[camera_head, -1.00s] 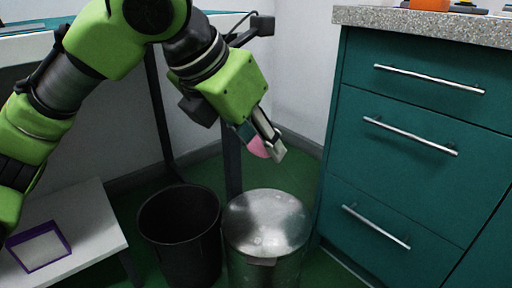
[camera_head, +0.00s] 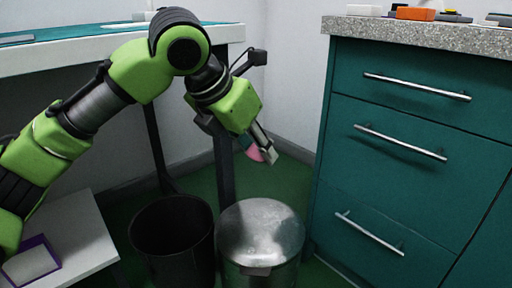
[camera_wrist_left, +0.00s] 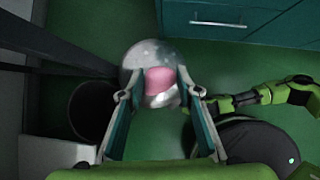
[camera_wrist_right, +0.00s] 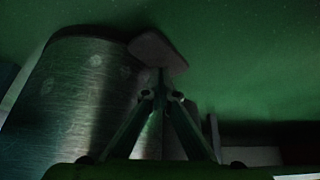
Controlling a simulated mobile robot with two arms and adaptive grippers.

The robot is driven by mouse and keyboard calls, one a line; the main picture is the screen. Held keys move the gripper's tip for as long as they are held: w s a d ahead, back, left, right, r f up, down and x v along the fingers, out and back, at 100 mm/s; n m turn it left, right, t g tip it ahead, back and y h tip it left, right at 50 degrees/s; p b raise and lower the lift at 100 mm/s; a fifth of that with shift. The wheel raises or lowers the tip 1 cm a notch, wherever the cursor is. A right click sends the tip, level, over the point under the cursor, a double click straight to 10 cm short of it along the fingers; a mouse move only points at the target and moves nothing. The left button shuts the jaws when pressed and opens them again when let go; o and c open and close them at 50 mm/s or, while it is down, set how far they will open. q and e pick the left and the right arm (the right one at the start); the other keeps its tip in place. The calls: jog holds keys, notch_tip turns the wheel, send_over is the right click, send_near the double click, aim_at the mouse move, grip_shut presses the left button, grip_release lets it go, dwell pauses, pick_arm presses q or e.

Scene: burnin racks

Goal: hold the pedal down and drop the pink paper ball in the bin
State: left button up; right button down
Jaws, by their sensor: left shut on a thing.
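The silver metal bin (camera_head: 262,238) stands on the green floor with its round lid down. My left gripper (camera_head: 266,151) is shut on the pink paper ball (camera_head: 254,153), above and behind the bin in the head view. In the left wrist view the ball (camera_wrist_left: 160,80) sits between the fingertips, with the bin lid (camera_wrist_left: 142,56) below. In the right wrist view the bin's side (camera_wrist_right: 75,95) rises at left and its flat pedal (camera_wrist_right: 158,52) juts out. My right gripper (camera_wrist_right: 160,85) is shut, its tips at the pedal; contact is unclear. The head view does not show it.
A black open bin (camera_head: 173,240) stands close left of the metal bin. A teal drawer cabinet (camera_head: 395,190) is close on the right. A low white table (camera_head: 85,250) with a purple-rimmed tray (camera_head: 32,262) is at lower left. A desk leg (camera_head: 225,170) stands behind the bins.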

jog(key=shift+f, duration=0.2)
jog(key=shift+f, duration=0.5)
jog(key=shift+f, duration=0.1)
jog(key=shift+f, duration=0.1)
